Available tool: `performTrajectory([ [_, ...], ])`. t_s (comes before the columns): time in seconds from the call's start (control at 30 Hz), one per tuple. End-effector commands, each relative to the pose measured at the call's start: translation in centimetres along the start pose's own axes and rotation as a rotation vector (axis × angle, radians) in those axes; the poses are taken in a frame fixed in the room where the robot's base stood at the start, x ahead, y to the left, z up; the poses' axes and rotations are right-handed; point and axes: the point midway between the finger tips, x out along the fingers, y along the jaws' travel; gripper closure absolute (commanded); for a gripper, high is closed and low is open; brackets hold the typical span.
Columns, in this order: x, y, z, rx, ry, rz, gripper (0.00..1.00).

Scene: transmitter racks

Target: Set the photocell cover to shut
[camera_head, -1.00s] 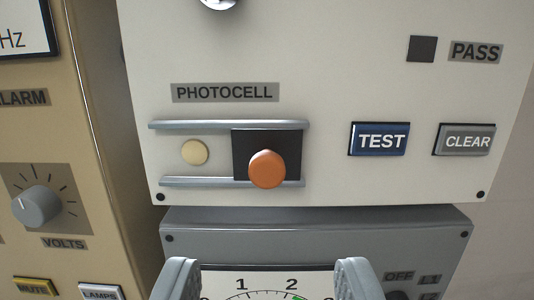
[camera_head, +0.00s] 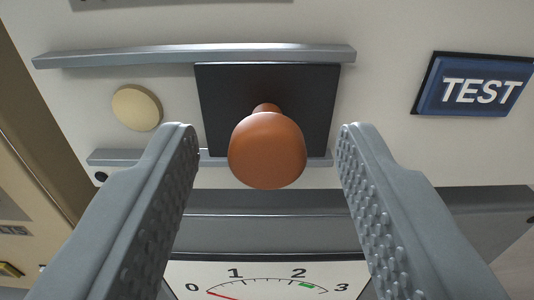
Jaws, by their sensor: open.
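The photocell cover is a black square plate (camera_head: 320,100) set between two grey horizontal rails (camera_head: 120,56). It sits at the right part of the rails. An orange-brown knob (camera_head: 266,150) sticks out from the plate. The round cream photocell (camera_head: 137,107) is uncovered, to the left of the plate. My gripper (camera_head: 268,140) is open, with one finger on each side of the knob and a visible gap to it on both sides. My left finger hides part of the lower rail.
A blue TEST button (camera_head: 478,86) is on the panel to the right. Below the panel is a grey unit with a white dial (camera_head: 275,277), its scale marked 0 to 3. A tan cabinet (camera_head: 30,150) stands to the left.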

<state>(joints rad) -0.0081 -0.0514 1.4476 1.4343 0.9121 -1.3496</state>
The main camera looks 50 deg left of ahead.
Motion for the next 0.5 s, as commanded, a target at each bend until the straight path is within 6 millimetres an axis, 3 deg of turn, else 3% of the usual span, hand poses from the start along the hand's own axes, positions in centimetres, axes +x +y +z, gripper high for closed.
performTrajectory([
  [0.07, -0.01, 0.01, 0.01, 0.0, 0.0, 0.0, 0.57],
  [0.2, -0.02, 0.01, 0.02, 0.0, 0.0, 0.0, 0.85],
  [0.3, -0.03, 0.01, 0.02, 0.0, 0.0, 0.0, 1.0],
  [0.5, -0.02, -0.3, 0.01, 0.0, 0.0, 0.0, 1.0],
])
